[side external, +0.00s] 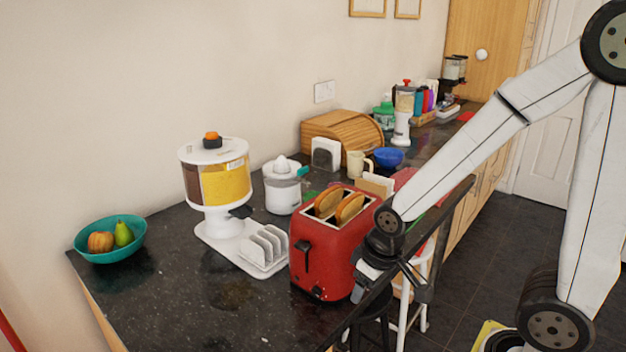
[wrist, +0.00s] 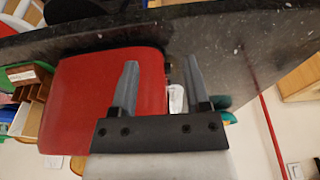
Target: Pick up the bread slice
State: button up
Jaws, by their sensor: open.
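Two bread slices stand in the slots of the red toaster (side external: 325,255), a left slice (side external: 327,202) and a right slice (side external: 350,207). Their tops stick out above the slots. My gripper (side external: 358,292) is low beside the toaster's right side, below the level of the bread. In the wrist view my gripper (wrist: 158,75) is open, with nothing seen between its fingers. The toaster's red body (wrist: 75,105) shows behind and beside the left finger there. No bread shows in the wrist view. I cannot tell whether a finger touches the toaster.
A white cereal dispenser (side external: 214,190) and white toast rack (side external: 264,248) stand left of the toaster. A teal fruit bowl (side external: 108,242), a white juicer (side external: 282,190) and a wooden bread box (side external: 343,135) share the dark counter (side external: 185,310). Its front edge runs close to my gripper.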

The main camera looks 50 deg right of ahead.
jog(key=shift+d, duration=0.1)
jog(key=w+d+r+m+g+h, duration=0.1)
jog(key=d+r+m, duration=0.2)
jog(key=d, duration=0.6)
jog(key=w+d+r+m+g+h, duration=0.1)
jog(key=d+r+m+g, duration=0.1)
jog(key=d, duration=0.8)
notch_tip(320, 180, up, 12)
jog(key=n+t, duration=0.2)
jog(key=n, duration=0.9)
send_over(331, 189)
jog(key=s+d, duration=0.4)
jog(key=s, duration=0.2)
jog(key=shift+w+f, duration=0.15)
jog(key=shift+w, duration=0.1)
jog(key=w+a+n, duration=0.1)
jog(key=n, duration=0.3)
jog(key=w+a+n+g+y, duration=0.1)
jog(key=w+n, duration=0.1)
jog(key=n, duration=0.2)
jog(key=w+a+n+y, duration=0.1)
jog(key=w+a+n, duration=0.1)
jog(key=n, duration=0.2)
jog(key=shift+w+r, duration=0.2)
jog(key=shift+w, duration=0.05)
jog(key=shift+f, duration=1.3)
